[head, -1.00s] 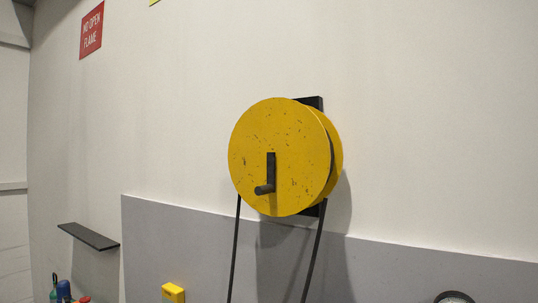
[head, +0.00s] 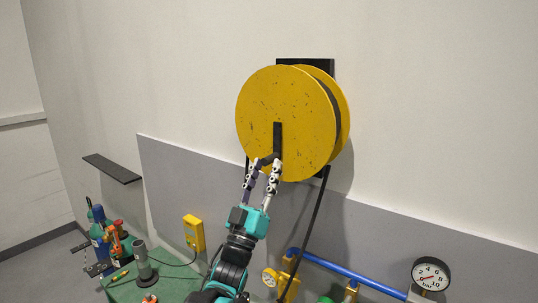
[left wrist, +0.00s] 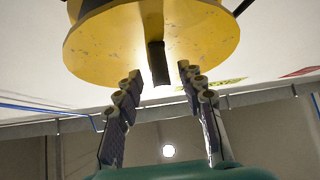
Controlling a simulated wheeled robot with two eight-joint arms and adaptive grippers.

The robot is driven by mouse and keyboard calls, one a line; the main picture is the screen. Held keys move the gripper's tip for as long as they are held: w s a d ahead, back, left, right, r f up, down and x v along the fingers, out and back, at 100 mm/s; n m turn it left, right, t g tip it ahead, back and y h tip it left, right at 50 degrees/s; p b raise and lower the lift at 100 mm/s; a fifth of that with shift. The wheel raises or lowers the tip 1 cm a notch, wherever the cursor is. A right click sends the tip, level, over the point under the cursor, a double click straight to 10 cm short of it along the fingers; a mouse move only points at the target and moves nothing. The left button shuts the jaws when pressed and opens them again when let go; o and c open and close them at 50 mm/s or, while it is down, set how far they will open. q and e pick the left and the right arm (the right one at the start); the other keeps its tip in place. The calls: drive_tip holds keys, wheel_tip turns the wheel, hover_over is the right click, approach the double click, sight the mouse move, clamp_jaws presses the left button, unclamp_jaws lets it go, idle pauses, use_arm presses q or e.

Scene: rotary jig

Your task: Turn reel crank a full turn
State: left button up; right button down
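The yellow reel (head: 285,105) is mounted on the wall, with scattered dark specks on its face. Its black crank arm (head: 277,136) points down from the centre. My left gripper (head: 267,161) reaches up from below to the crank's lower end. In the left wrist view, the dark crank handle (left wrist: 160,66) stands between the two fingertips, with a gap on each side. The left gripper (left wrist: 158,74) is open there, and its fingers partly hide the handle in the head view. The reel face (left wrist: 110,45) fills the top of that view. My right gripper is in neither view.
A black strap (head: 312,215) hangs below the reel. A blue pipe (head: 340,270) with a round gauge (head: 431,275) runs at the lower right. A yellow box (head: 193,232), green table (head: 180,280) and black shelf (head: 111,168) are at the left.

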use_arm(q)
drive_tip(key=shift+x, duration=1.45)
clamp_jaws()
drive_tip(key=shift+a, duration=0.1)
